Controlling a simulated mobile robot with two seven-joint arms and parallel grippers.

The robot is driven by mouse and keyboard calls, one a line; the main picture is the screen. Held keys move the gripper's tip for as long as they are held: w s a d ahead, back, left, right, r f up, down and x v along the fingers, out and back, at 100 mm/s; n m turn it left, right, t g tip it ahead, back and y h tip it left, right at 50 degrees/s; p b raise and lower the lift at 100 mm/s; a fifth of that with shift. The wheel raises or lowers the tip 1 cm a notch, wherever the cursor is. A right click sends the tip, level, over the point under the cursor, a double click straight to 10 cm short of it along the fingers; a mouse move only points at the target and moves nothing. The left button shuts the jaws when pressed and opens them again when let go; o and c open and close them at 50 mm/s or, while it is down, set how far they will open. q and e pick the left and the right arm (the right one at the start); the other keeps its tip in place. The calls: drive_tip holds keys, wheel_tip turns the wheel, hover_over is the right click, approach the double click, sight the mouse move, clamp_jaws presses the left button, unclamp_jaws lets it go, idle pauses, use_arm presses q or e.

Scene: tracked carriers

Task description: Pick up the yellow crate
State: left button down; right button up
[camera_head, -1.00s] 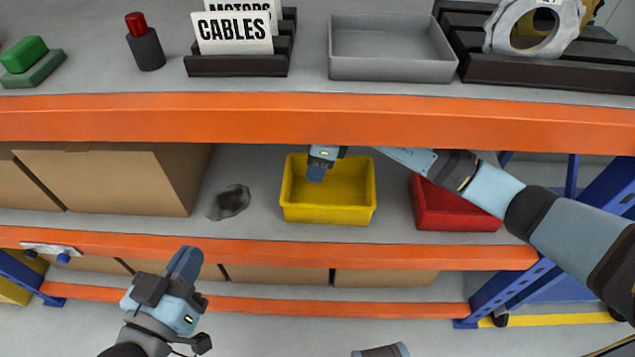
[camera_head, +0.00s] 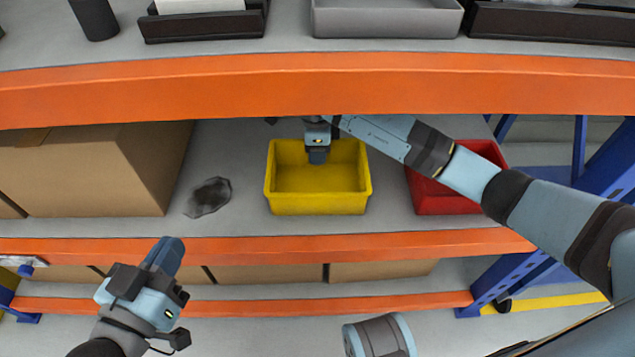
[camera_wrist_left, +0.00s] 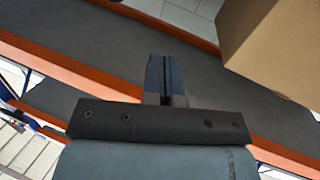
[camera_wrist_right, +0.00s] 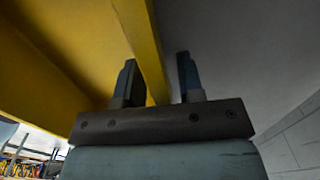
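The yellow crate (camera_head: 318,203) stands upright on the middle shelf, open side up and empty as far as I can see. My right gripper (camera_head: 317,155) reaches in under the upper shelf at the crate's back wall. In the right wrist view, the crate's yellow wall (camera_wrist_right: 148,52) runs between the two fingers of my right gripper (camera_wrist_right: 158,80). The fingers are apart, with a gap to the wall on the right side. My left gripper (camera_head: 168,257) is in front of the shelf, low and left, with its fingers together and nothing between them in the left wrist view (camera_wrist_left: 164,78).
A red crate (camera_head: 455,203) stands right of the yellow one, under my right forearm. A dark grey lump (camera_head: 208,197) lies to the left, beside a large cardboard box (camera_head: 100,180). The orange upper shelf beam (camera_head: 300,88) hangs close above my right arm.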

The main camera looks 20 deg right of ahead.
clamp_jaws()
drive_tip(key=shift+r, duration=0.1)
drive_tip(key=shift+r, duration=0.1)
